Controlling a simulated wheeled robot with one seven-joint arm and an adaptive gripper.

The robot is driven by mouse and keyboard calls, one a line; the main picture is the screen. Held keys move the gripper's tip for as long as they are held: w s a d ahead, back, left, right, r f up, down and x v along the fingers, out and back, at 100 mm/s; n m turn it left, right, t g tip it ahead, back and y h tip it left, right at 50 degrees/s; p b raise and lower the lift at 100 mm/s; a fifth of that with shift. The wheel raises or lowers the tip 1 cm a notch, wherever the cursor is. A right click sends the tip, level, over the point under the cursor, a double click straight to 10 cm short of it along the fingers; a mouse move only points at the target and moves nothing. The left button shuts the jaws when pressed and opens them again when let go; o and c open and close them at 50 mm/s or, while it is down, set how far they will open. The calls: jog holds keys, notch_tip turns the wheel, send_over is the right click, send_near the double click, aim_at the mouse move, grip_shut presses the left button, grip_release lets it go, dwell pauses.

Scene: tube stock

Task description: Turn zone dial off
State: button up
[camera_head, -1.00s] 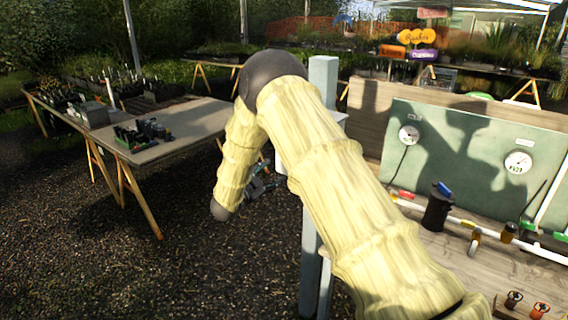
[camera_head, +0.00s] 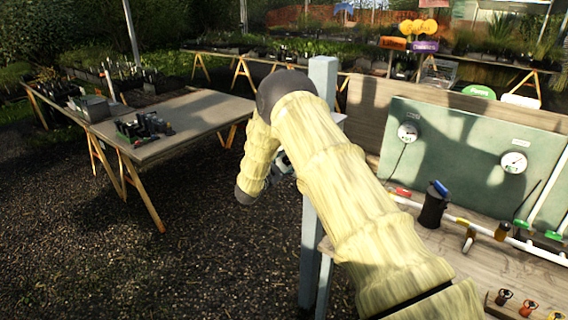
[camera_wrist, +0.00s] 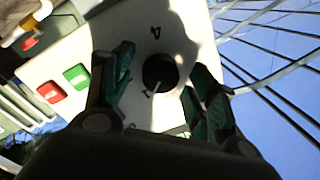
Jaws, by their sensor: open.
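In the wrist view a black round dial (camera_wrist: 160,73) with a pale pointer line sits on a white panel (camera_wrist: 142,28). A "4" is printed above it and what looks like a "1" near its lower left. The pointer slants to the lower left, toward the "1". My gripper (camera_wrist: 161,82) is open, with one dark green finger on each side of the dial. I cannot tell whether either finger touches it. In the head view my gripper (camera_head: 284,165) is mostly hidden behind my arm beside the grey post (camera_head: 322,85); the dial is hidden there.
A red button (camera_wrist: 51,92) and a green button (camera_wrist: 77,76) sit left of the dial. Right of the post stands a green board (camera_head: 460,150) with gauges, pipes and valves on a wooden bench (camera_head: 480,265). A table (camera_head: 200,115) stands at left; gravel lies between.

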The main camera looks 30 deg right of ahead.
jog(key=c, duration=1.1)
jog(key=shift+o, duration=0.2)
jog(key=shift+f+b, duration=0.1)
jog(key=shift+b, duration=0.2)
jog(key=n+b, duration=0.5)
jog(key=n, duration=0.4)
jog(key=shift+a+n, duration=0.1)
jog(key=shift+n, duration=0.3)
